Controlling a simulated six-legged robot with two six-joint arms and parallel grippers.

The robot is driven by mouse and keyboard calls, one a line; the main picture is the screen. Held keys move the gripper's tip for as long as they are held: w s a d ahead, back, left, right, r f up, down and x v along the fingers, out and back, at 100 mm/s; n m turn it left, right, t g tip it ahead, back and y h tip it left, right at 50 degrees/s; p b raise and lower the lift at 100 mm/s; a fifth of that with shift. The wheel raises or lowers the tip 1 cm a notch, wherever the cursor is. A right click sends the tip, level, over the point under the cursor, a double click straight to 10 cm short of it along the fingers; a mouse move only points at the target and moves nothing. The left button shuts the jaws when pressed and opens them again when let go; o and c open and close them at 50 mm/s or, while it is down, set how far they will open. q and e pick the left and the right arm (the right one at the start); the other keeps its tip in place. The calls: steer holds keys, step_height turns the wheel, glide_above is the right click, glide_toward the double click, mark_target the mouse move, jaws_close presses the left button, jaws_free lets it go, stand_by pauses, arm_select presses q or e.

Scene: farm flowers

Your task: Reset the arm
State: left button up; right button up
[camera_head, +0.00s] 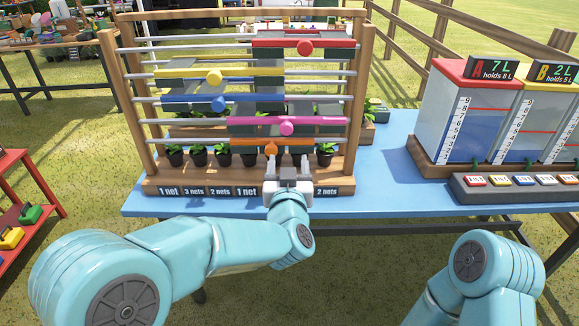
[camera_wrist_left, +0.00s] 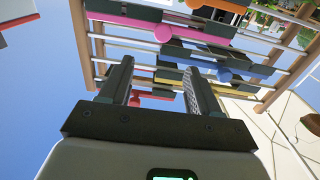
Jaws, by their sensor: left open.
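My left gripper (camera_head: 285,172) is at the front of a wooden rack (camera_head: 108,75) with horizontal rods, just below its orange slider (camera_head: 271,146). In the left wrist view the gripper (camera_wrist_left: 158,85) has its two fingers apart, with nothing between them. It points toward the rack's coloured bars, among them a pink slider (camera_wrist_left: 163,33). My left arm reaches in from the left in the head view. My right arm shows at the lower right, but its gripper is out of view.
The rack stands on a blue table (camera_head: 384,185). Small potted plants (camera_head: 198,155) line its base behind labels. Water tanks (camera_head: 463,115) and a button panel (camera_head: 520,188) stand at right. A red shelf (camera_head: 20,215) is at far left.

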stand_by(0.3)
arm_select(q)
steer(key=w+a+f+n+g+y+p, duration=0.1)
steer(key=w+a+f+g+y+p, duration=0.15)
steer(key=a+f, duration=1.05)
steer(key=s+a+f+g+h, duration=0.1)
steer(key=s+a+f+g, duration=0.2)
steer(key=s+f, duration=0.4)
steer(key=s+a+f+g, duration=0.3)
steer(key=s+a+f, duration=0.1)
steer(key=f, duration=0.5)
steer(key=s+d+f+g+h, duration=0.1)
steer(key=s+d+f+g, duration=0.1)
steer(key=s, duration=0.6)
steer(key=s+d+f+n+g+h, duration=0.1)
steer(key=s+d+f+g+h, duration=0.1)
steer(key=s, duration=0.7)
steer(key=s+d+f+g+h, duration=0.2)
steer(key=s+f+g, duration=0.2)
steer(key=s, duration=0.5)
steer(key=shift+d+f+g+p, duration=0.2)
steer(key=shift+g+p, duration=0.2)
steer(key=shift+g, duration=0.15)
